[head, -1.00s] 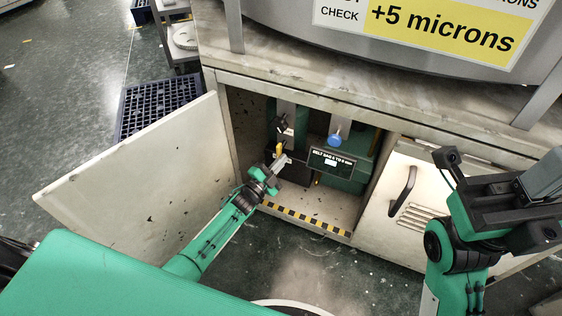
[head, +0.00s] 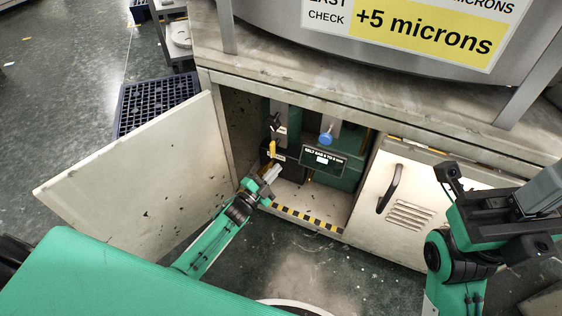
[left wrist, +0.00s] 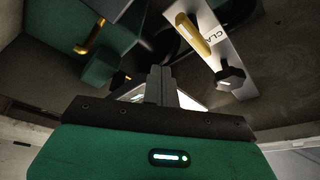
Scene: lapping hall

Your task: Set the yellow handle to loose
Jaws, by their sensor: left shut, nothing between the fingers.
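The yellow handle (head: 272,148) is inside the open cabinet, on the left, below a black knob. It points roughly up and down in the head view. In the left wrist view the yellow handle (left wrist: 193,34) lies beside a pale plate with a partly hidden label starting "CLA". Its set position cannot be read. My left gripper (head: 274,171) is shut and empty, just below the handle and apart from it. Its closed fingers also show in the left wrist view (left wrist: 161,86). My right arm is folded at the right; its fingertips cannot be made out.
A blue knob (head: 326,137) and a black display panel (head: 324,158) are right of the handle. The open cabinet door (head: 135,165) stands left of my left arm. A closed door (head: 405,205) is at the right. A striped edge (head: 308,219) borders the cabinet floor.

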